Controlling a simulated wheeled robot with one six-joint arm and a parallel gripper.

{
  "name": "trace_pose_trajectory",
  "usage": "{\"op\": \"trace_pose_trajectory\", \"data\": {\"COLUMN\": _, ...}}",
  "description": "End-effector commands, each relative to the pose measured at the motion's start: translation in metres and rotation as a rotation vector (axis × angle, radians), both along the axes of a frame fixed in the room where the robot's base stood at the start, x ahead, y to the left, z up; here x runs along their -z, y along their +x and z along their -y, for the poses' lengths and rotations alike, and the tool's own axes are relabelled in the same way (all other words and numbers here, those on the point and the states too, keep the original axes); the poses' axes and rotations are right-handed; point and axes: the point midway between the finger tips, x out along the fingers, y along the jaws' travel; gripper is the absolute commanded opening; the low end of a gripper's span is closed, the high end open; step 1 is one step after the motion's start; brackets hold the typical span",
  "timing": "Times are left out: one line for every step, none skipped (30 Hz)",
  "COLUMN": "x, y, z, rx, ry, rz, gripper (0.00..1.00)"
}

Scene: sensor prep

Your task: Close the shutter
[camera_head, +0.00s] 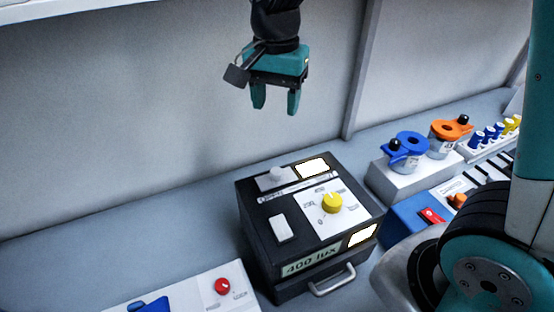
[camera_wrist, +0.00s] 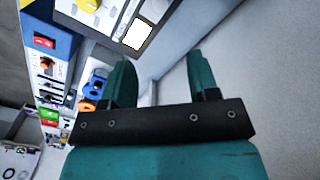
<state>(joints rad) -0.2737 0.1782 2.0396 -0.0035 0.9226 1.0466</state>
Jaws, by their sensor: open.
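A black box (camera_head: 262,235) on the bench reads "400 lux" on its front. A yellow dial (camera_head: 332,203) and a white rocker-like block (camera_head: 282,228) are also on top. Two bright panels show, one at the back (camera_head: 313,166) and one at the front (camera_head: 363,235). My gripper (camera_head: 276,108) is open and empty, above and behind the box, fingers down. In the wrist view the fingers (camera_wrist: 162,62) are apart, with the box's yellow dial (camera_wrist: 90,4) partly cut off.
A blue box with a red switch (camera_head: 432,216) stands right of the black box. Blue (camera_head: 405,147) and orange (camera_head: 450,131) lidded items stand behind it, with a vial rack (camera_head: 490,134) farther right. A panel with a red knob (camera_head: 222,286) lies front left. The back-left bench is clear.

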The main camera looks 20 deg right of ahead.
Motion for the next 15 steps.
{"op": "trace_pose_trajectory", "data": {"x": 0.004, "y": 0.002, "z": 0.001, "rx": 0.016, "ry": -0.004, "rz": -0.004, "gripper": 0.55}}
{"op": "trace_pose_trajectory", "data": {"x": 0.007, "y": 0.002, "z": 0.001, "rx": 0.02, "ry": -0.006, "rz": -0.004, "gripper": 0.55}}
{"op": "trace_pose_trajectory", "data": {"x": 0.012, "y": 0.002, "z": 0.001, "rx": 0.021, "ry": -0.006, "rz": -0.006, "gripper": 0.55}}
{"op": "trace_pose_trajectory", "data": {"x": 0.017, "y": 0.001, "z": 0.001, "rx": 0.02, "ry": -0.006, "rz": -0.006, "gripper": 0.55}}
{"op": "trace_pose_trajectory", "data": {"x": 0.023, "y": 0.001, "z": 0.001, "rx": 0.019, "ry": -0.006, "rz": -0.008, "gripper": 0.55}}
{"op": "trace_pose_trajectory", "data": {"x": 0.03, "y": 0.0, "z": 0.001, "rx": 0.019, "ry": -0.006, "rz": -0.008, "gripper": 0.55}}
{"op": "trace_pose_trajectory", "data": {"x": 0.037, "y": 0.0, "z": 0.001, "rx": 0.018, "ry": -0.006, "rz": -0.008, "gripper": 0.55}}
{"op": "trace_pose_trajectory", "data": {"x": 0.044, "y": 0.001, "z": 0.001, "rx": 0.018, "ry": -0.006, "rz": -0.008, "gripper": 0.55}}
{"op": "trace_pose_trajectory", "data": {"x": 0.053, "y": 0.0, "z": 0.001, "rx": 0.018, "ry": -0.006, "rz": -0.008, "gripper": 0.55}}
{"op": "trace_pose_trajectory", "data": {"x": 0.06, "y": 0.0, "z": 0.001, "rx": 0.017, "ry": -0.006, "rz": -0.008, "gripper": 0.55}}
{"op": "trace_pose_trajectory", "data": {"x": 0.067, "y": 0.0, "z": 0.001, "rx": 0.017, "ry": -0.005, "rz": -0.009, "gripper": 0.55}}
{"op": "trace_pose_trajectory", "data": {"x": 0.076, "y": 0.0, "z": 0.001, "rx": 0.017, "ry": -0.006, "rz": -0.008, "gripper": 0.55}}
{"op": "trace_pose_trajectory", "data": {"x": 0.083, "y": 0.0, "z": 0.001, "rx": 0.017, "ry": -0.006, "rz": -0.01, "gripper": 0.55}}
{"op": "trace_pose_trajectory", "data": {"x": 0.09, "y": -0.001, "z": 0.002, "rx": 0.017, "ry": -0.006, "rz": -0.01, "gripper": 0.55}}
{"op": "trace_pose_trajectory", "data": {"x": 0.099, "y": 0.0, "z": 0.001, "rx": 0.016, "ry": -0.005, "rz": -0.009, "gripper": 0.55}}
